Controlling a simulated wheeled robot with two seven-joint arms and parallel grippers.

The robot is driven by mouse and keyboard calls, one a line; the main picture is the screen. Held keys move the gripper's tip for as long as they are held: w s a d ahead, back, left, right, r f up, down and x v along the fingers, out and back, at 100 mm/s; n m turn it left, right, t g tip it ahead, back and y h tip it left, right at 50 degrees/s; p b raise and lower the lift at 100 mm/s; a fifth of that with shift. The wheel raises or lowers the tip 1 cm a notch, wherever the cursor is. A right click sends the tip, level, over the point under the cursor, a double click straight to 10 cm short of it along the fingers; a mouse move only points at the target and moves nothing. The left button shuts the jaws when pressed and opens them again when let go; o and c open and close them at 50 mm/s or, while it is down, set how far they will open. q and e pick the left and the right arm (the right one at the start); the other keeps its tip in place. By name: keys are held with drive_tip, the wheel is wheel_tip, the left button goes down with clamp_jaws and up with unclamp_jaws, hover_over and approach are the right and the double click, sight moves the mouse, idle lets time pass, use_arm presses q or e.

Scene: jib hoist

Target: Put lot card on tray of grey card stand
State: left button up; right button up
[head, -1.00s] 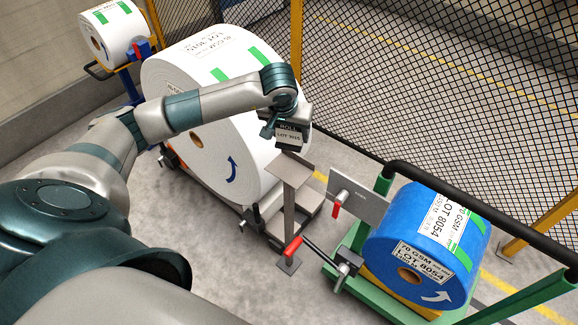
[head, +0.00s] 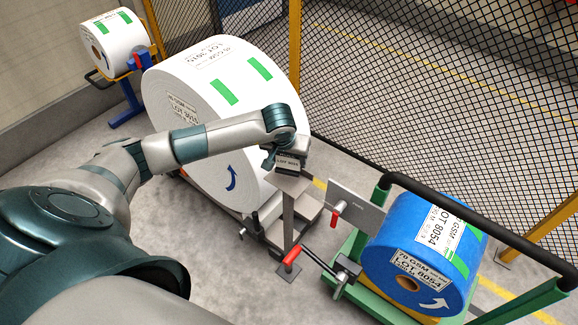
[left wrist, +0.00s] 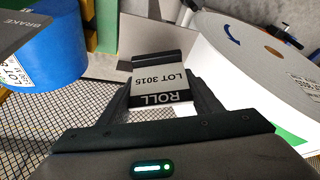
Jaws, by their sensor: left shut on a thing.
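The lot card (head: 287,161) is a small dark-and-light plate. In the left wrist view the card (left wrist: 160,80) reads "ROLL LOT 3015". My left gripper (head: 284,154) is shut on the card, which sits between its two fingers in the left wrist view (left wrist: 160,97). The grey card stand (head: 288,215) is a thin post with a small flat tray (head: 287,182) on top. The card is right over the tray, very close to it; I cannot tell whether they touch. My right gripper is not in view.
A large white roll (head: 225,120) stands just left of the stand. A blue roll (head: 425,250) marked LOT 8054 rests on a green cart (head: 375,298) at the right, beside a grey plate (head: 357,205). A red-handled lever (head: 292,256) is near the stand's foot. Mesh fence (head: 430,90) lies behind.

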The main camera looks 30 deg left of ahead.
sight(288, 165)
use_arm(q)
drive_tip(key=shift+f, duration=0.1)
wheel_tip(288, 165, down, 3)
drive_tip(key=shift+r+p, duration=0.15)
drive_tip(key=shift+p, duration=0.45)
drive_tip(key=shift+f, duration=0.4)
drive_tip(key=shift+f, duration=0.2)
drive_tip(key=o, duration=1.1)
drive_tip(key=shift+r, duration=0.2)
